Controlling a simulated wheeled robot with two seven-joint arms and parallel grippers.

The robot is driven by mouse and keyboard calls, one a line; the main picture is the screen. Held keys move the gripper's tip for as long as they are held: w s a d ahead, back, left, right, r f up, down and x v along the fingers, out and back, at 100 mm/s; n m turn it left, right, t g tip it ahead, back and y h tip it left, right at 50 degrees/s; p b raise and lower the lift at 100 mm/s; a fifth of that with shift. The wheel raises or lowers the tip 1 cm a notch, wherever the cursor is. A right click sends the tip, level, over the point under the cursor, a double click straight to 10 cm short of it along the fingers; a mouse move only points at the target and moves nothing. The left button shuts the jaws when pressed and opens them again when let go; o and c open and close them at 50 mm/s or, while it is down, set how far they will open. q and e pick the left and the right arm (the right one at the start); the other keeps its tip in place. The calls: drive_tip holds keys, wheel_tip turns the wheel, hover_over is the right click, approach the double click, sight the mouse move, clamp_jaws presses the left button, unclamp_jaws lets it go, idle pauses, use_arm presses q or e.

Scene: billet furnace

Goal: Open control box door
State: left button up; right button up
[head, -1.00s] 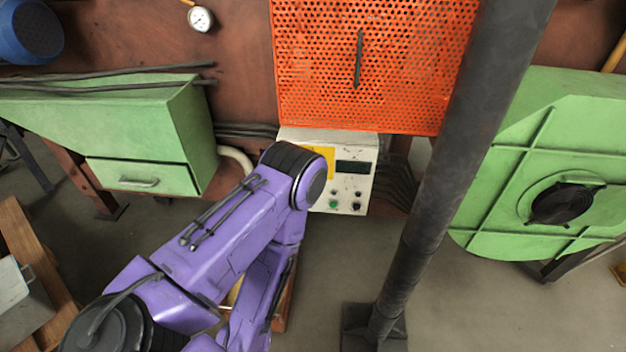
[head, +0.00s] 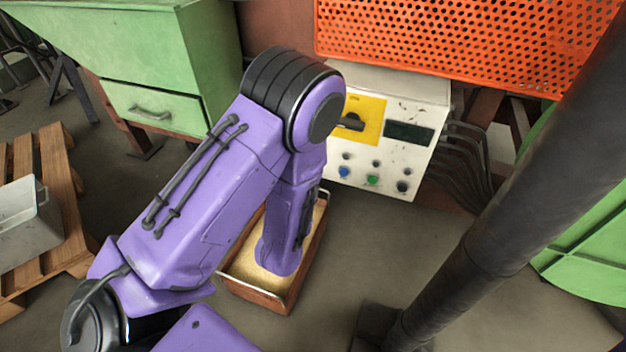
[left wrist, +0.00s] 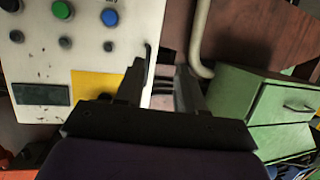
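The control box (head: 420,105) is white, with a yellow panel (head: 369,112), a dark knob (head: 350,122), a dark display (head: 409,133) and several buttons below. It hangs under the orange mesh; its front looks closed. My left arm covers its left side in the head view. In the left wrist view the box (left wrist: 95,20) appears turned around, at the left. My left gripper (left wrist: 166,72) is open there, one finger overlapping the box's side edge, the other beyond it. Nothing shows between the fingers; contact is unclear. The left gripper is hidden in the head view. My right gripper is not in view.
An orange perforated guard (head: 450,40) is above the box. A dark post (head: 490,190) stands at right. A wooden tray (head: 262,295) lies below my arm. A green cabinet (head: 170,60) stands left; a curved pipe (left wrist: 198,40) lies between it and the box.

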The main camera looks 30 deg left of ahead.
use_arm(q)
drive_tip(key=w+a+r+t+b, duration=0.1)
drive_tip(key=w+a+b, duration=0.1)
drive_tip(key=w, duration=0.5)
drive_tip(key=w+a+r+t+y+b, duration=0.1)
drive_tip(key=w+a+r+t+b, duration=0.1)
drive_tip(key=w, duration=0.4)
drive_tip(key=shift+w+a+r+y, duration=0.2)
drive_tip(key=shift+w+a+y, duration=0.1)
drive_tip(key=shift+w, duration=0.05)
clamp_jaws()
drive_tip(key=shift+d, duration=0.1)
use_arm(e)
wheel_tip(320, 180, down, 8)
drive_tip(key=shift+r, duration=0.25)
